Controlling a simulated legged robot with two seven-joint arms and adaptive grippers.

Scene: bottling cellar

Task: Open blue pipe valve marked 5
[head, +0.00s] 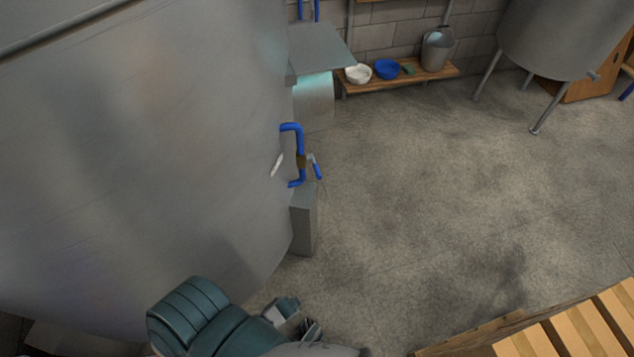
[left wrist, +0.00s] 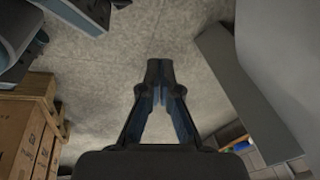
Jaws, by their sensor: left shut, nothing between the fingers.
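A blue pipe (head: 300,140) stands out from the side of the big grey tank. It carries a brass-coloured valve body (head: 301,161) with a blue lever handle (head: 316,168) on its right, slanting down. A white tag (head: 277,165) is on the tank beside the pipe; no number can be read on it. My left gripper (left wrist: 160,68) is shut and empty in the left wrist view, its fingertips together above bare floor. In the head view my left arm is at the bottom, well below and apart from the valve. My right gripper is not clearly visible.
The big tank (head: 140,150) fills the left. A grey box (head: 304,220) stands below the pipe. A wooden bench (head: 440,76) with bowls and a bucket is at the back wall. Wooden slats (head: 590,325) are at lower right. The floor between is clear. Wooden crates (left wrist: 25,135) show in the wrist view.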

